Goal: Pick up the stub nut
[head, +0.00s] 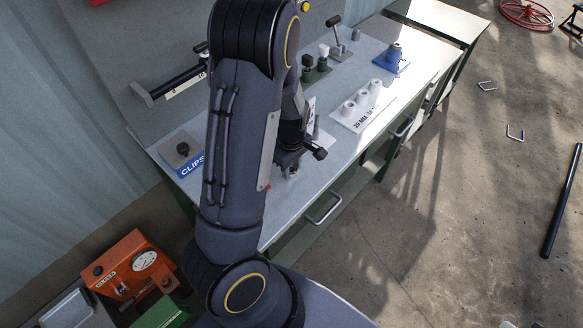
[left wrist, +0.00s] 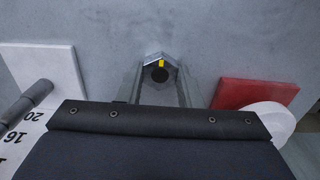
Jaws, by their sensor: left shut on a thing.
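The stub nut (left wrist: 150,60) is a small grey metal hex piece with a dark round hole and a yellow mark on it. It sits between the two fingers of my left gripper (left wrist: 158,82), which is shut on it. The grey bench surface shows just beyond; I cannot tell whether the nut touches it. In the head view my left gripper (head: 291,168) is over the front part of the bench, partly hidden by my own arm, and the nut is too small to make out clearly. My right gripper is not in view.

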